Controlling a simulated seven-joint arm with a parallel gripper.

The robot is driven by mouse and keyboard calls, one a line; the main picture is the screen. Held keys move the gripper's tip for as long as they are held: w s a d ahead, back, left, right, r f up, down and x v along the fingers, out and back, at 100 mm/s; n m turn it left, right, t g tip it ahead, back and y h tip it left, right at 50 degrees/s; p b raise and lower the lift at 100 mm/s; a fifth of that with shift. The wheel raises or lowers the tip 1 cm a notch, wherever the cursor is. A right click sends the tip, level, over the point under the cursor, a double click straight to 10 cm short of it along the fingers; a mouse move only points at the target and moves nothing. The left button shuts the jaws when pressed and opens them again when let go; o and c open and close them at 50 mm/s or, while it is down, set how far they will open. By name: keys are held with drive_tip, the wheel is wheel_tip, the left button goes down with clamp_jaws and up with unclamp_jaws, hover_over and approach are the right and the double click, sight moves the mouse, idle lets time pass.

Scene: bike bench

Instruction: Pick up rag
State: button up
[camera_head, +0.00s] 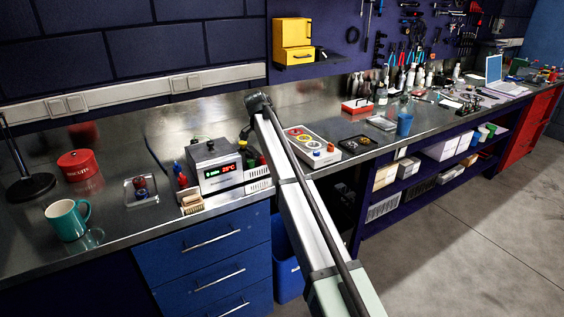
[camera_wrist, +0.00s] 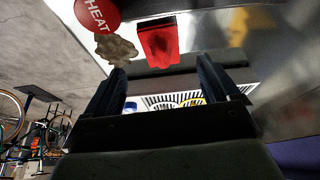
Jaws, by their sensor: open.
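In the wrist view, a crumpled tan-brown, cloth-like thing (camera_wrist: 115,48) lies beyond my left finger, beside a red round thing lettered "HEAT" (camera_wrist: 97,14). It looks like the rag, but I cannot be certain. A red, folded-looking item (camera_wrist: 158,43) is to its right, ahead of the gap between my fingers. My gripper (camera_wrist: 163,82) is open, with nothing visible held between its two dark fingers. In the head view, the dark end of my arm (camera_head: 258,103) is over the back of the steel bench, and I cannot make out the rag there.
A yellow cabinet (camera_head: 292,40) hangs on the wall. The bench's front left is partly clear.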

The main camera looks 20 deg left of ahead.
drive_tip(key=shift+x, duration=2.65)
drive_tip(key=shift+w+r, duration=0.1)
drive_tip(key=shift+w, duration=0.05)
drive_tip(key=c, duration=1.1)
